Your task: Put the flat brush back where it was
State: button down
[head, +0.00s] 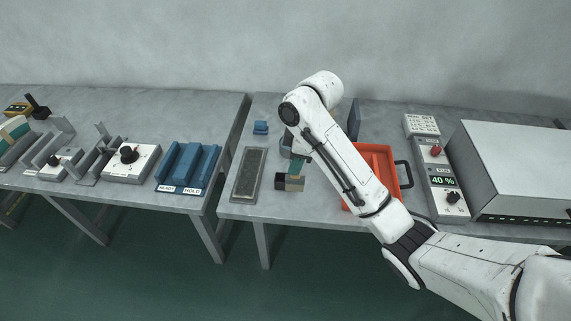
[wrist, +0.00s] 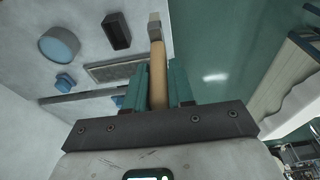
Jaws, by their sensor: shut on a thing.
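The flat brush, with a tan wooden handle (wrist: 158,75) and a grey end (wrist: 154,30), stands between the teal fingers of my gripper (wrist: 159,90) in the wrist view. The fingers are shut on the handle. In the head view my gripper (head: 299,167) hangs above the right table, just right of a long grey tray (head: 248,175). The brush cannot be made out clearly there, being small and partly hidden by the arm. The place it came from cannot be told for certain.
A blue slotted block (head: 190,165) with labels sits on the left table's right end. A gap separates the tables. A small blue block (head: 261,128) is behind the grey tray. An orange tray (head: 378,158) and a grey control box (head: 436,165) stand to the right.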

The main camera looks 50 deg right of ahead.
jog(key=w+d+f+b, duration=0.3)
jog(key=w+d+f, duration=0.3)
jog(key=w+f, duration=0.3)
jog(key=shift+w+f+b, duration=0.2)
jog(key=shift+f+b, duration=0.15)
jog(key=shift+f, duration=1.1)
jog(key=shift+f, duration=0.1)
jog(key=c, duration=1)
grip_release()
jog(key=shift+a, duration=0.1)
